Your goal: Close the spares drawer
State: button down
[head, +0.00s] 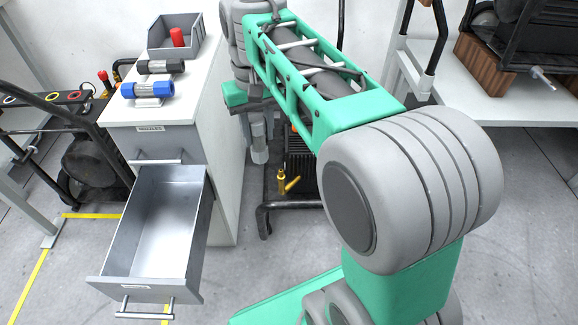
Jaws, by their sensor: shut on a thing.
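A grey metal drawer (118,291) stands pulled far out of the white cabinet (222,150), below a shut drawer labelled NOZZLES (152,140). It looks empty inside. Its front carries a pale label, too small to read, and a bar handle (146,313) at the bottom of the view. My gripper (258,120) points down beside the cabinet's right side, to the right of the open drawer and apart from it. It is shut on a grey cylindrical thing (260,152) that hangs below it. The fingers are small and partly hidden by my arm.
On the cabinet top are a grey bin (190,27) with a red item, a black-ended cylinder (160,66) and a blue-ended cylinder (147,90). A black-framed machine (299,165) stands right of the cabinet. A wheeled cart (88,165) stands left. Bare floor shows right of the drawer.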

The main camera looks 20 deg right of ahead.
aim_at(155, 254)
jog(key=k, duration=0.15)
jog(key=u, duration=2.4)
jog(key=k, duration=0.9)
jog(key=z, duration=0.95)
jog(key=i, duration=1)
